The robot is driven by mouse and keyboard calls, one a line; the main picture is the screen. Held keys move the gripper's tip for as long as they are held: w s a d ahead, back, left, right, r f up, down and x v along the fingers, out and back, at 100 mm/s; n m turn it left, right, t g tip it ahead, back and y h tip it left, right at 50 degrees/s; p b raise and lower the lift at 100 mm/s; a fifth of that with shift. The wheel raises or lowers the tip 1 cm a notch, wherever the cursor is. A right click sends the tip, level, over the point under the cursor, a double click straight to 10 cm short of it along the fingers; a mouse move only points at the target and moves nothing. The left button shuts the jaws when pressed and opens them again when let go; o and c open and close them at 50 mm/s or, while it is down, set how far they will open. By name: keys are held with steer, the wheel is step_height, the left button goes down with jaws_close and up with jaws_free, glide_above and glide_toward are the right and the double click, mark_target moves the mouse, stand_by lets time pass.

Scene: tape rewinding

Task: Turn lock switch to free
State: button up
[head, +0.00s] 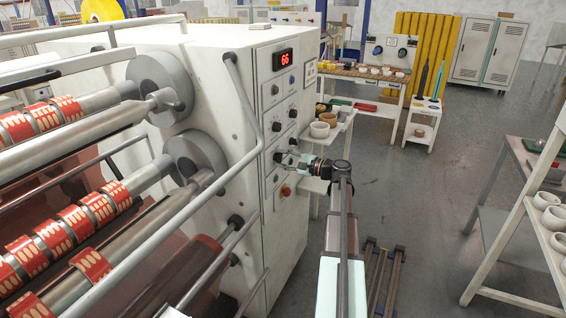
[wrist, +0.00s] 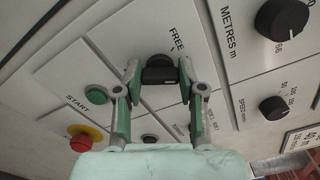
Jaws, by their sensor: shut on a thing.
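The lock switch (wrist: 159,70) is a black rotary knob on the white control panel, below the printed word FREE in the wrist view. My gripper (wrist: 160,78) has its two green-and-grey fingers on either side of this knob and is shut on it. In the head view my gripper (head: 290,158) reaches the side panel of the white machine (head: 200,75), low among the knobs. The knob is hidden there by the fingers, and its exact pointer direction is hard to read.
A green START button (wrist: 96,95) and a red stop button with a yellow ring (wrist: 82,138) sit left of the fingers. METRES (wrist: 280,18) and SPEED (wrist: 272,107) knobs are at right. A grey rail (head: 250,110) runs beside the panel in the head view.

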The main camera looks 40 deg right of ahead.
steer(key=n+b, duration=0.3)
steer(key=b, duration=0.2)
steer(key=n+b, duration=0.4)
steer(key=b, duration=0.2)
steer(key=n+b, duration=0.4)
steer(key=b, duration=0.1)
steer(key=shift+f, duration=0.25)
steer(key=shift+b, duration=0.3)
steer(key=o, duration=1.1)
steer(key=shift+o, duration=0.2)
steer(key=v, duration=1.2)
